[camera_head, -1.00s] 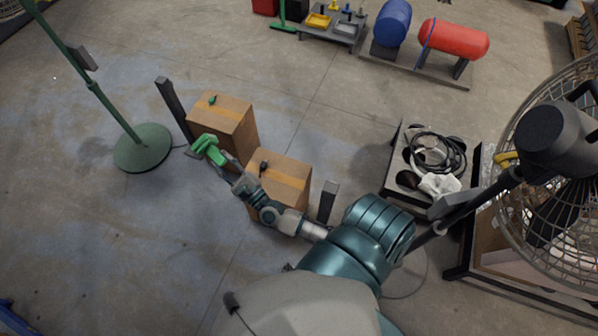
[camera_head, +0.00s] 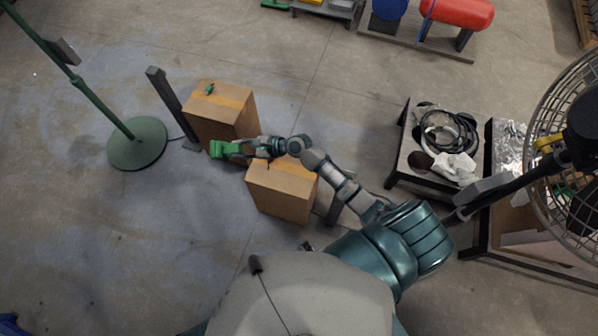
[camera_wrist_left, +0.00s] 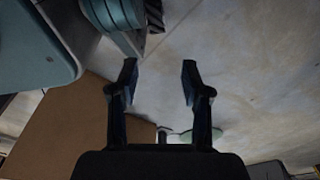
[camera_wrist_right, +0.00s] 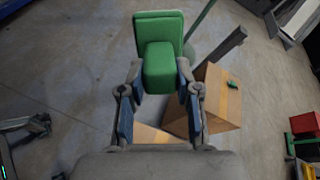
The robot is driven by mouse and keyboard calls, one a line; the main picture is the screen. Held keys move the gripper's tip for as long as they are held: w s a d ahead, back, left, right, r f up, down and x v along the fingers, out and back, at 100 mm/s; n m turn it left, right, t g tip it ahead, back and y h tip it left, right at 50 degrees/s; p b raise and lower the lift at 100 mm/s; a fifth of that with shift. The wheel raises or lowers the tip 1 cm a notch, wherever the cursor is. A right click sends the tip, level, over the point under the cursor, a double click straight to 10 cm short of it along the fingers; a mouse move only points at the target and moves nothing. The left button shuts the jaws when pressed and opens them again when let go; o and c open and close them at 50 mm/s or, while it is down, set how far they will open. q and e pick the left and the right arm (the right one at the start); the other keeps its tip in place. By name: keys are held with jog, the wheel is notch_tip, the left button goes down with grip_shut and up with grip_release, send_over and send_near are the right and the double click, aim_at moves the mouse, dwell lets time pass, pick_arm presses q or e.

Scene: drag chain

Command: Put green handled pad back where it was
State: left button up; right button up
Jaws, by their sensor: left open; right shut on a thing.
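The green handled pad (camera_head: 224,150) is in my right gripper (camera_head: 243,149), beside the front of the far cardboard box. In the right wrist view the pad (camera_wrist_right: 158,50) sits between the fingertips of my right gripper (camera_wrist_right: 158,82), which is shut on its block-like green handle, with the flat plate beyond. My left gripper (camera_wrist_left: 160,72) shows only in its own wrist view, open and empty. The far cardboard box (camera_head: 222,115) has a small green object (camera_head: 209,89) on top. The near cardboard box (camera_head: 283,198) is partly covered by my right arm.
A green stand base (camera_head: 138,144) and a dark post (camera_head: 170,100) stand left of the boxes. A grey table (camera_head: 412,160) with coiled black cable (camera_head: 450,134) is at right, near a large fan (camera_head: 565,130).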

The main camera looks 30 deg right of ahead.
pick_arm(q)
jog(key=w+r+b, duration=0.5)
jog(key=w+r, duration=0.2)
jog(key=r, duration=0.1)
pick_arm(e)
jog(key=s+d+f+n+g+h, duration=0.1)
jog(key=d+f+n+g+h, duration=0.9)
jog(key=f+n, duration=0.45)
jog(key=s+d+f+t+b, duration=0.1)
jog(key=s+d+f+b, duration=0.1)
jog(key=d, duration=0.9)
jog(key=shift+n+h, duration=0.3)
jog(key=shift+n, duration=0.15)
jog(key=f+b, duration=0.1)
jog(key=f, duration=0.3)
jog(key=f+b, duration=0.2)
jog(key=f, duration=0.3)
jog(key=shift+s+a+f, duration=0.1)
jog(key=shift+a+f, duration=0.1)
jog(key=shift+f, duration=0.05)
pick_arm(q)
notch_tip(320, 180, up, 14)
jog(key=t, duration=0.1)
jog(key=shift+d, duration=0.45)
pick_arm(e)
jog(key=shift+d+f, duration=0.1)
jog(key=shift+d, duration=0.05)
jog(key=o, duration=1)
pick_arm(q)
jog(key=shift+w, duration=0.15)
